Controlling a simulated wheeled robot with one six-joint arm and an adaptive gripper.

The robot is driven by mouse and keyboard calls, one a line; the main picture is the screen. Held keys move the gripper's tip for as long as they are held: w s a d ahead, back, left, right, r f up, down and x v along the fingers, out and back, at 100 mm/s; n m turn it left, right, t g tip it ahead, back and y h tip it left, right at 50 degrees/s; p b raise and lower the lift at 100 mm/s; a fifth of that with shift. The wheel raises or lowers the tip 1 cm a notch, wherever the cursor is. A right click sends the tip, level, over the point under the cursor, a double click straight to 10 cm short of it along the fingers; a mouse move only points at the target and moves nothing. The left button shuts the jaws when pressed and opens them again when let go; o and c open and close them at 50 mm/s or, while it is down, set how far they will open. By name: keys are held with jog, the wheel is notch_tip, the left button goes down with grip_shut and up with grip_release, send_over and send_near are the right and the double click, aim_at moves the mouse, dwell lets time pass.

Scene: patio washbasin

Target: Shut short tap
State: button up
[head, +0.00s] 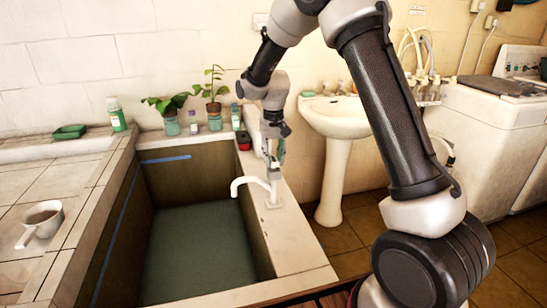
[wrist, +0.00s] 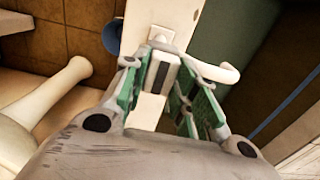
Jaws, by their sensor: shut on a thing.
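The short tap (head: 250,182) is white with a curved spout and stands on the pale ledge at the right side of the sunken basin. Its spout points left over the basin in the head view; in the wrist view the spout (wrist: 228,73) shows beyond the right finger. My gripper (head: 272,158) is above the tap's upright body, pointing down. In the wrist view the green-padded fingers of my gripper (wrist: 166,78) are on both sides of the tap's pale top part and shut on it. The fingers partly hide the handle, so its angle is unclear.
The basin (head: 205,245) holds dark green water. Potted plants (head: 213,88) and bottles line the back ledge, with a small red item (head: 244,141) near my gripper. A white pedestal sink (head: 337,120) stands right. A white dipper (head: 41,222) lies on the left counter.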

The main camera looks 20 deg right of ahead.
aim_at(274, 159)
dwell(0.3)
jog(key=o, duration=1)
notch_tip(274, 159, up, 12)
